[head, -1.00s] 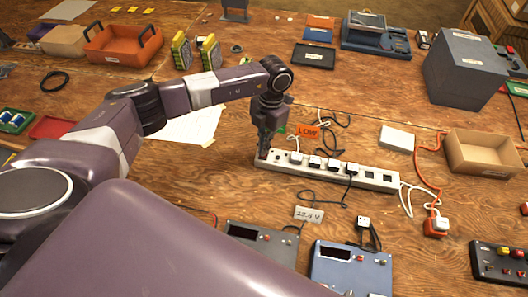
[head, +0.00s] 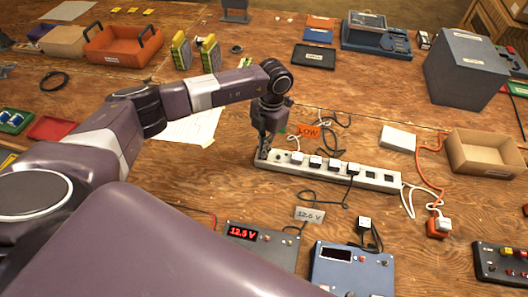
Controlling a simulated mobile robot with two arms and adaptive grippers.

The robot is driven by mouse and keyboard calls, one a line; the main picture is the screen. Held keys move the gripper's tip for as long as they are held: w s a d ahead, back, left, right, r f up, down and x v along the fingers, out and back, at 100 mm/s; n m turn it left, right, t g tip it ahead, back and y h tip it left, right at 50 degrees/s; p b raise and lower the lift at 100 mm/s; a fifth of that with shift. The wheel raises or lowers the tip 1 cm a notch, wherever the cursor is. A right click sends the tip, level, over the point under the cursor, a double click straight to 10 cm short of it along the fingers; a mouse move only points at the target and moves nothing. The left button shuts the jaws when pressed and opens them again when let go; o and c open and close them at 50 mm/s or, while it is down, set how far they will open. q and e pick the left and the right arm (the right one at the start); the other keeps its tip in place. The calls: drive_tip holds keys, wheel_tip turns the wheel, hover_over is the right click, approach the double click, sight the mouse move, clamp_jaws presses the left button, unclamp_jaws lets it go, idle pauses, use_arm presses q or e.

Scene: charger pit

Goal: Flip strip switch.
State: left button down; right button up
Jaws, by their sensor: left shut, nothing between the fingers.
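A white power strip (head: 312,174) lies across the middle of the table, with several plugs in its sockets and empty sockets near its right end. My left gripper (head: 264,150) points down at the strip's left end. Its fingers are shut and empty, and the tips are at or very near the strip's top face; I cannot tell if they touch. The switch at that end is hidden behind the fingers. My right gripper is not in view.
A grey panel (head: 262,247) in front has a lit red display, beside a blue panel (head: 352,272) with a dark display. A "LOW" tag (head: 308,131) and cables lie behind the strip. A cardboard tray (head: 483,155) and orange cable (head: 424,172) are at right.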

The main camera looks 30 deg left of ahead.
use_arm(q)
drive_tip(key=shift+w+r+p, duration=0.1)
drive_tip(key=shift+r+p, duration=0.55)
drive_tip(key=shift+r, duration=0.1)
drive_tip(key=shift+r+p, duration=1.8)
drive_tip(key=shift+r, duration=0.95)
drive_tip(key=shift+f, duration=0.15)
